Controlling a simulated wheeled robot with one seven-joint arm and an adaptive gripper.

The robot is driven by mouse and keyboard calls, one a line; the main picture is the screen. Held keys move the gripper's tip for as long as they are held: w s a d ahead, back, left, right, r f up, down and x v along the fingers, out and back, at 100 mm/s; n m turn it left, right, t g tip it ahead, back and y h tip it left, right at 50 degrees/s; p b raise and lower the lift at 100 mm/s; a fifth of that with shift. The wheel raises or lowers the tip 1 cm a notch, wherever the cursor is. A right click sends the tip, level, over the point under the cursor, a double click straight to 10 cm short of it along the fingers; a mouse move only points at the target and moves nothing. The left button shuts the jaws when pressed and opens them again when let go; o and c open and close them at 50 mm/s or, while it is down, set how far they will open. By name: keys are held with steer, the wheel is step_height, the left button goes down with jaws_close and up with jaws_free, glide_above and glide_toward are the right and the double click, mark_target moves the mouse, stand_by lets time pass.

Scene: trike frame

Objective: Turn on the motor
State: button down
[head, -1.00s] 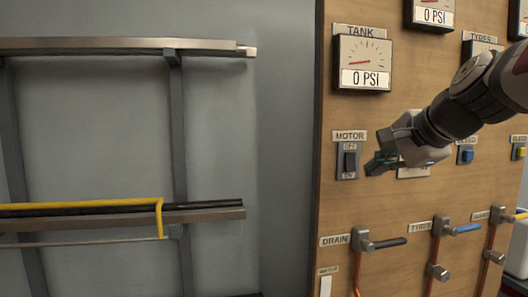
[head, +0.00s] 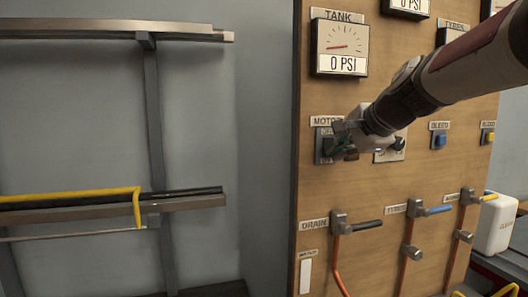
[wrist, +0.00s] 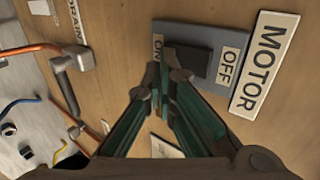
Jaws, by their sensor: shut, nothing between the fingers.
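The motor switch (wrist: 190,62) is a black rocker on a grey plate with ON and OFF labels, beside the MOTOR sign (wrist: 264,62). In the head view the switch plate (head: 320,146) is partly hidden behind my gripper (head: 338,150). My gripper (wrist: 163,72) is shut and empty. In the wrist view its fingertips overlap the ON end of the switch. I cannot tell whether they touch it, and the rocker's tilt is unclear.
The wooden panel (head: 345,205) also carries the TANK gauge (head: 340,48) reading 0 PSI, a blue button (head: 439,141), a yellow button (head: 489,137) and a drain lever (head: 355,226) below. A rack (head: 155,120) stands left of the panel.

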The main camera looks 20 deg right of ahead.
steer(key=shift+r, duration=0.15)
steer(key=shift+r+p, duration=0.65)
stand_by(0.4)
